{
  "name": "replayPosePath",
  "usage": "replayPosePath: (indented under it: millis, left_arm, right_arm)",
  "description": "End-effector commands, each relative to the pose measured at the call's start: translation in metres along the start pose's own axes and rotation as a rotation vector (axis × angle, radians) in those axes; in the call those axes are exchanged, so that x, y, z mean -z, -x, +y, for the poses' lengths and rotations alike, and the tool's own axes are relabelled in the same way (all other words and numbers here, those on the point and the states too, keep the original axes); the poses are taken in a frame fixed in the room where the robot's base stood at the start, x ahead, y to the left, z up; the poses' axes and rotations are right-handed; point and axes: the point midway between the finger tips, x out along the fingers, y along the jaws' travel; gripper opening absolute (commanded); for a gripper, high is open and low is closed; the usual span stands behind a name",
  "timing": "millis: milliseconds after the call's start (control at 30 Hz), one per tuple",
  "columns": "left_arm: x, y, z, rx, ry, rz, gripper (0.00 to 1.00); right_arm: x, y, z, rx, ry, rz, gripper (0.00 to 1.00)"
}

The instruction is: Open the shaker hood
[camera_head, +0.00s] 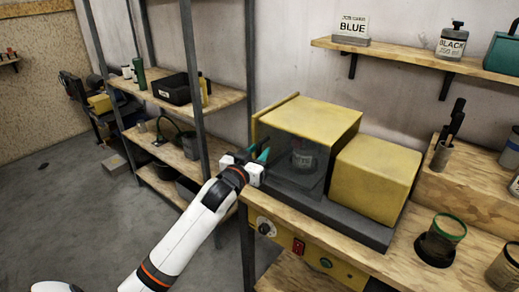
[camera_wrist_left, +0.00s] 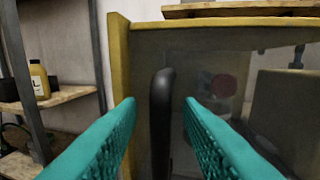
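The shaker (camera_head: 375,178) is a yellow machine on a dark base, with a yellow hood box (camera_head: 312,118) whose front is a see-through dark panel (camera_head: 285,160). A can (camera_head: 303,156) shows dimly behind the panel. My left gripper (camera_head: 262,157) is at the left edge of this panel. In the left wrist view, a black upright handle (camera_wrist_left: 160,115) stands between the two teal fingers (camera_wrist_left: 159,103). The fingers are apart, with a visible gap on both sides of the handle. The hood looks closed. My right gripper is not in view.
A wooden bench (camera_head: 280,210) carries the shaker, with a control panel (camera_head: 300,248) below. A green-rimmed cup (camera_head: 446,230) stands to the right. A metal shelf rack (camera_head: 200,125) stands to the left. A wall shelf (camera_head: 430,60) hangs above.

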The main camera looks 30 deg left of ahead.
Motion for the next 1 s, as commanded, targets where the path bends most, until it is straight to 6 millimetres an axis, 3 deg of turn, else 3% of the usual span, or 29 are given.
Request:
replayPosePath:
  millis: [400,600,1000]
  left_arm:
    - [0.0003,-0.0108,-0.0005,0.001,0.000,0.000,0.33]
    - [0.0003,-0.0106,-0.0005,0.001,0.000,0.000,0.02]
    - [-0.0002,-0.0098,-0.0043,0.002,0.002,0.001,0.00]
  right_arm:
    - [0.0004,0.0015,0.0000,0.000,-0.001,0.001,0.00]
    - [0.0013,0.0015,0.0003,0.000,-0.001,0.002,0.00]
    - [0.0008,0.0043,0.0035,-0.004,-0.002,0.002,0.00]
